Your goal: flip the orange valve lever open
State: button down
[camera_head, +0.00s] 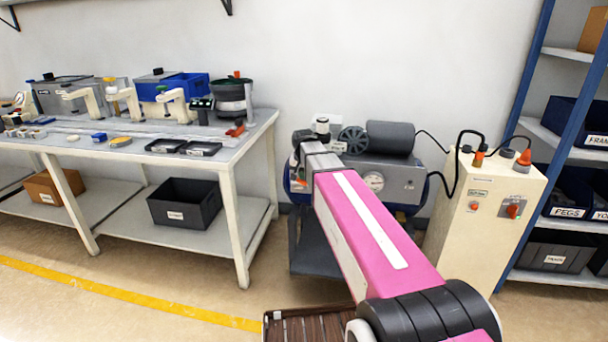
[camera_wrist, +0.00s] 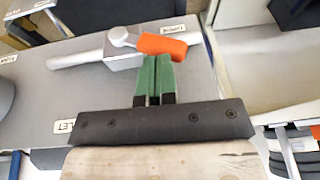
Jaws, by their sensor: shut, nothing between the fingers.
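The orange valve lever (camera_wrist: 160,45) shows in the wrist view, its grip pointing right from a silver pivot (camera_wrist: 122,37). The pivot sits on a grey valve body (camera_wrist: 124,58) in a light pipe (camera_wrist: 78,58). The lever lies at a slight angle to the pipe. My gripper (camera_wrist: 157,62) is shut and empty, its green fingers together just below the orange grip in the picture. I cannot tell whether they touch it. In the head view, my pink arm hides most of this area. A small orange patch beside the arm's end may be the lever.
The pipe runs over a grey surface (camera_wrist: 210,95) with small labels. In the head view, a compressor tank (camera_head: 390,137) stands beyond my arm. A cream control box (camera_head: 480,225) is to the right, and a white workbench (camera_head: 255,130) is to the left.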

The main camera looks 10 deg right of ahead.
jog(key=shift+w+a+f+g+h, duration=0.2)
jog(key=shift+a+h, duration=0.1)
jog(key=shift+h, duration=0.2)
jog(key=shift+w+a+f+g+h, duration=0.1)
jog(key=shift+a+f+h, duration=0.15)
jog(key=shift+h, duration=0.25)
jog(key=shift+w+a+f+n+g+h, duration=0.1)
jog(key=shift+a+f+n+g+h, duration=0.3)
jog(key=shift+h, duration=0.5)
jog(key=shift+a+f, duration=0.15)
jog(key=shift+f, duration=0.15)
jog(key=shift+a+f, duration=0.1)
